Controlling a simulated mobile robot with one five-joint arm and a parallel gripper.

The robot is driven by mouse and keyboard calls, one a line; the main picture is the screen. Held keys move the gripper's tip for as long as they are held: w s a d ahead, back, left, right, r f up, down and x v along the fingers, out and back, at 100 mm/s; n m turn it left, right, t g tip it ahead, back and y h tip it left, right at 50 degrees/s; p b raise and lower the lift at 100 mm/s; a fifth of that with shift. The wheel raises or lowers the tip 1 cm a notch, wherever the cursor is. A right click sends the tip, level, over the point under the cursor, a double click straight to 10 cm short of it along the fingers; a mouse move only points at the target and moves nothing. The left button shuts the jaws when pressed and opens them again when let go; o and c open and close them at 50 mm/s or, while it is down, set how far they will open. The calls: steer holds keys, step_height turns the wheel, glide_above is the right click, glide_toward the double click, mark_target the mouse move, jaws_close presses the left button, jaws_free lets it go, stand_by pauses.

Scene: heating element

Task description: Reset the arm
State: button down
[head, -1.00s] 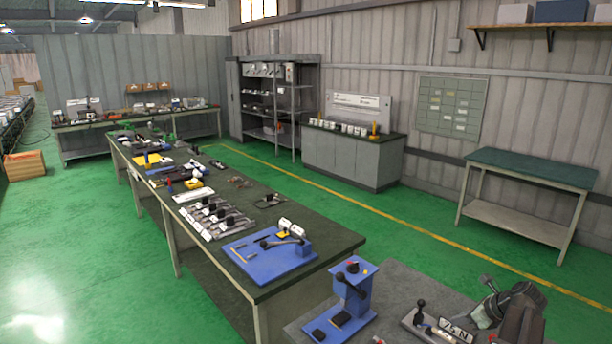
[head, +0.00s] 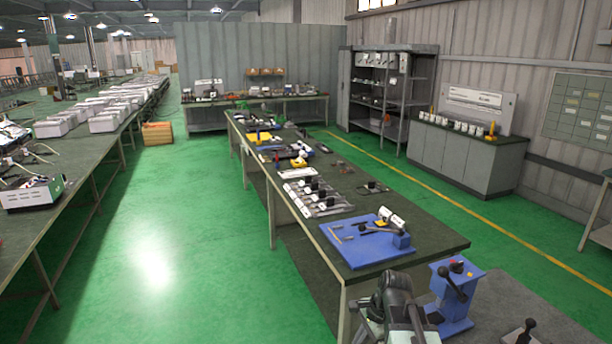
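My arm (head: 396,308) shows at the bottom centre-right of the head view, dark grey and pale, seen from behind and cut by the lower frame edge. It looks folded close to my body. I cannot make out the gripper's fingertips or whether they are open. Nothing held can be seen. The arm overlaps the near end of the long workbench (head: 430,240) in the picture; I cannot tell how far apart they are.
A blue lever press (head: 452,297) stands right of my arm. A blue board (head: 366,247) lies on the bench's near end. A second long bench (head: 75,160) runs along the left. Green floor (head: 190,230) is clear between the benches.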

steer(key=s+n+h, duration=0.1)
steer(key=s+n, duration=0.1)
steer(key=n, duration=0.2)
steer(key=s+f+n+h, duration=0.1)
steer(key=n, duration=0.4)
steer(key=s+n+g+h, duration=0.1)
steer(key=s+n, duration=0.1)
steer(key=n, duration=0.2)
steer(key=shift+s+d+f+n, duration=0.2)
steer(key=shift+s+d+n, duration=0.15)
steer(key=shift+n, duration=0.05)
steer(key=shift+s, duration=0.1)
